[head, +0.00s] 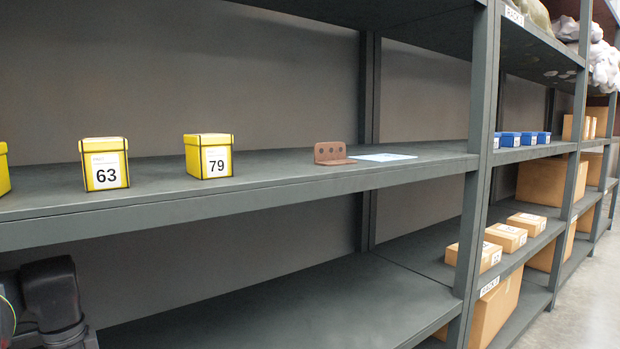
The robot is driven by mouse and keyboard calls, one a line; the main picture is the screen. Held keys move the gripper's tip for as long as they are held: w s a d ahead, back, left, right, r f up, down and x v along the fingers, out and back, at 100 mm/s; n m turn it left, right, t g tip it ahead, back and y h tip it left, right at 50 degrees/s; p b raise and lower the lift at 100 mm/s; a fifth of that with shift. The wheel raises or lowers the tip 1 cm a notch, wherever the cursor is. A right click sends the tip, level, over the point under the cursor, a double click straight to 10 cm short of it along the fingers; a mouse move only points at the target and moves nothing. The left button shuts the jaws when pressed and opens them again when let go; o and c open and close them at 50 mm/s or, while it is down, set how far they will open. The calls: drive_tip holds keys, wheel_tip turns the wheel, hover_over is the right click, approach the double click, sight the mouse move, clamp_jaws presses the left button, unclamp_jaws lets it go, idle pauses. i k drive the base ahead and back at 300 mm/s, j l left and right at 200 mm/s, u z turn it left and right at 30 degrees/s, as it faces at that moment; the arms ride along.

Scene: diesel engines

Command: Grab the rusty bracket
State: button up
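The rusty bracket (331,153) is a brown, L-shaped piece with several holes in its upright face. It stands on the middle shelf (270,172), right of the picture's middle, with its flat leg lying on the shelf board. Nothing holds or covers it. A dark part of my own arm shows at the lower left, below the shelf and well away from the bracket. My gripper's fingers do not show.
A pale blue flat sheet (383,157) lies just right of the bracket. Yellow boxes marked 79 (208,157) and 63 (104,164) stand to the left. A grey rack post (478,150) rises at the right. The shelf between box 79 and the bracket is clear.

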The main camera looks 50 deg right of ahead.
sight(326, 154)
drive_tip(key=z, duration=2.2)
drive_tip(key=k, duration=1)
